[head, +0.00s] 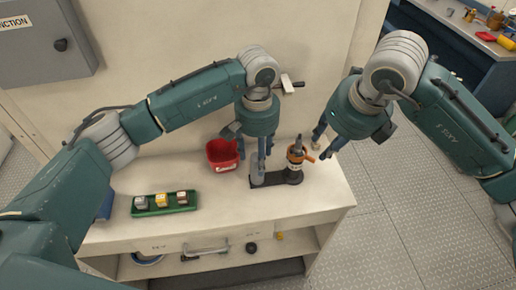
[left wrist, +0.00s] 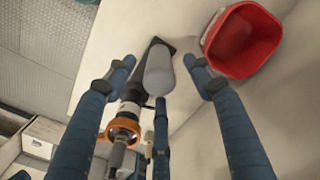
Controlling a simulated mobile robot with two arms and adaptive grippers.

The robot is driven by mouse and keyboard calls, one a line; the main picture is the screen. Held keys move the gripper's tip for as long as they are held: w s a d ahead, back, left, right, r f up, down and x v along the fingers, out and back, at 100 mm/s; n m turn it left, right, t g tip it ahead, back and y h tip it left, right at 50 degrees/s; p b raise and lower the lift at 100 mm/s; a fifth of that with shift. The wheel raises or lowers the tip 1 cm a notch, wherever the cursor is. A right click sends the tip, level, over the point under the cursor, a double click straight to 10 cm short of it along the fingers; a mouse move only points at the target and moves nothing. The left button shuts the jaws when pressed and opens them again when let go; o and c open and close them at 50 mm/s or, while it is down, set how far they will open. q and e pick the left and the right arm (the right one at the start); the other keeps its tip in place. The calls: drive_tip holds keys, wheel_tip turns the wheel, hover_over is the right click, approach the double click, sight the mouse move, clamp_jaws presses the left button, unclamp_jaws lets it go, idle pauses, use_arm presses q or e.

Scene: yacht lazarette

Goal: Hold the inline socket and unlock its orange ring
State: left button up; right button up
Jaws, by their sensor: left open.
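A dark upright connector (head: 295,165) with an orange ring (head: 297,154) stands at the right end of a black base (head: 275,180) on the bench. The ring has a side lever; its lock state cannot be told. A grey cylinder (head: 257,170) stands at the base's left end. My left gripper (head: 264,156) is open above the base, pointing down. In the left wrist view, its fingers (left wrist: 158,95) spread around the grey cylinder (left wrist: 158,72), with the orange ring (left wrist: 122,130) beside them. My right gripper (head: 326,145) is open and empty, right of the ring.
A red bin (head: 222,153) stands left of the base, close to my left gripper. A green tray (head: 165,204) with small blocks lies at the bench's left. A wall bracket (head: 288,84) is behind. Bare bench lies in front of the base.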

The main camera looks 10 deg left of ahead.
use_arm(q)
wheel_tip(320, 180, down, 8)
drive_tip(key=shift+f, duration=0.1)
idle(0.4)
